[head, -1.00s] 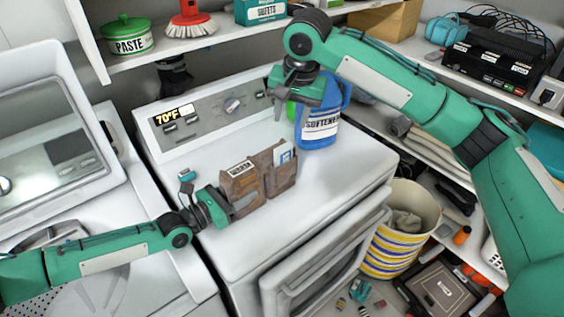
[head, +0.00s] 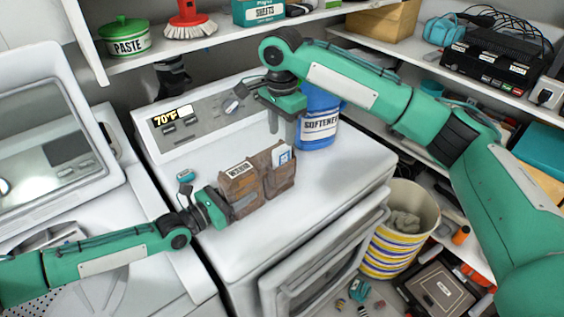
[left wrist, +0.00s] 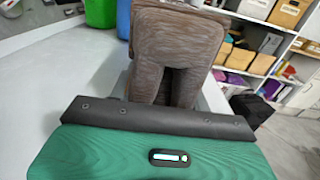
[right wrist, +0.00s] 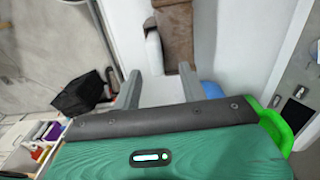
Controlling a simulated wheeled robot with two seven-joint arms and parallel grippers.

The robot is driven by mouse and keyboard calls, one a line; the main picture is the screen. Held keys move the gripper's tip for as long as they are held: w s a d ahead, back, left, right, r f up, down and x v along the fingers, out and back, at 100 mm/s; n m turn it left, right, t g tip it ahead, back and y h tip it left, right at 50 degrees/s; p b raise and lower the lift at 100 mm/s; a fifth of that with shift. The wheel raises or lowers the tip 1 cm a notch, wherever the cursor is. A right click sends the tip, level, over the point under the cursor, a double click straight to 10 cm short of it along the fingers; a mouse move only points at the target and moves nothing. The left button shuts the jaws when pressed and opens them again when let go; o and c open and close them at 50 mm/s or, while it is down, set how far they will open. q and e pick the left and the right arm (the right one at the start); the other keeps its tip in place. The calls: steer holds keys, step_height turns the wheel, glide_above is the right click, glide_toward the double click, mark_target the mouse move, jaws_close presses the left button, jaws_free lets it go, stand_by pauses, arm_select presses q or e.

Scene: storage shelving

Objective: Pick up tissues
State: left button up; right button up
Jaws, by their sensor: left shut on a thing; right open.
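A brown pocketed holder (head: 240,188) stands on top of the white dryer. A white and blue packet, perhaps the tissues (head: 285,156), sticks up from its right pocket. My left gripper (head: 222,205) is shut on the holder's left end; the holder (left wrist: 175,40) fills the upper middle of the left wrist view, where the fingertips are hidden. My right gripper (head: 275,118) is open and empty above the dryer, behind the holder. In the right wrist view, its two fingers (right wrist: 160,75) point toward the holder (right wrist: 175,30) and the white packet (right wrist: 153,52), apart from both.
A blue softener bottle (head: 318,128) stands on the dryer right of my right gripper. A green bottle (left wrist: 100,12) shows in the left wrist view. Shelves run behind and to the right. A striped bin (head: 390,262) stands on the floor. The dryer's front top is clear.

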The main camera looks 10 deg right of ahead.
mark_target(282, 147)
steer(key=f, duration=0.5)
steer(key=shift+s+f, duration=0.3)
steer(key=shift+s, duration=0.1)
jaws_close()
